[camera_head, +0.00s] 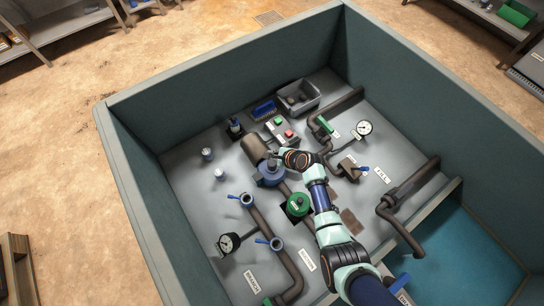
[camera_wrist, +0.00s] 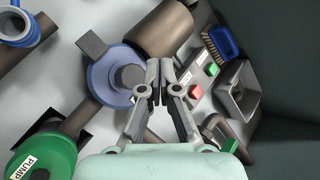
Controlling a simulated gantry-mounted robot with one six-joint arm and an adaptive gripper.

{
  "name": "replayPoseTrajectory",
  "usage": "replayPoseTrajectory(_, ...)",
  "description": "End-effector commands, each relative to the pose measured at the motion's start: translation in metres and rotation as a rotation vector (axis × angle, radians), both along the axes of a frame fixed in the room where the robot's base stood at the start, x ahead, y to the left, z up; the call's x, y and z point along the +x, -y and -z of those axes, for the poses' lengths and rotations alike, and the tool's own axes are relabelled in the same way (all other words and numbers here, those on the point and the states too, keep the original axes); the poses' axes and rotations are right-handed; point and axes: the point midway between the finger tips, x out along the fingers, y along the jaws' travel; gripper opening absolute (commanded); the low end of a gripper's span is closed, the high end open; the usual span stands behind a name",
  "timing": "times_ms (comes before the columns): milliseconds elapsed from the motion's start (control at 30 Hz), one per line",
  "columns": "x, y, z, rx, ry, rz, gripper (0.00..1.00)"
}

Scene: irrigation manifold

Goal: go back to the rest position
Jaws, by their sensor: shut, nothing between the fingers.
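My gripper (camera_wrist: 160,84) is shut and empty in the wrist view, its fingertips together. It is over the blue pump body (camera_wrist: 112,78) and the brown motor cylinder (camera_wrist: 160,32), close to both in the picture; I cannot tell whether it touches them. In the head view my arm reaches from the lower right to the blue pump (camera_head: 270,174), and the fingers are too small there to make out. The brown motor (camera_head: 254,148) lies just up and left of the gripper.
A green PUMP handwheel (camera_head: 298,204) is beside my arm. Red and green buttons (camera_head: 289,134) sit on a box, near a blue brush (camera_head: 263,110) and a grey bin (camera_head: 298,97). Pipes, blue-handled valves and gauges (camera_head: 229,243) surround the arm. Tall walls (camera_head: 220,68) enclose the panel.

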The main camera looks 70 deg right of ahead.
Motion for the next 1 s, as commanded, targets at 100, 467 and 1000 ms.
replayPoseTrajectory(100,0.000,0.000,0.000,0.000,0.000,0.000,0.00)
replayPoseTrajectory(467,0.000,0.000,0.000,0.000,0.000,0.000,0.00)
replayPoseTrajectory(1000,0.099,-0.102,-0.096,-0.481,-0.096,-0.599,0.00)
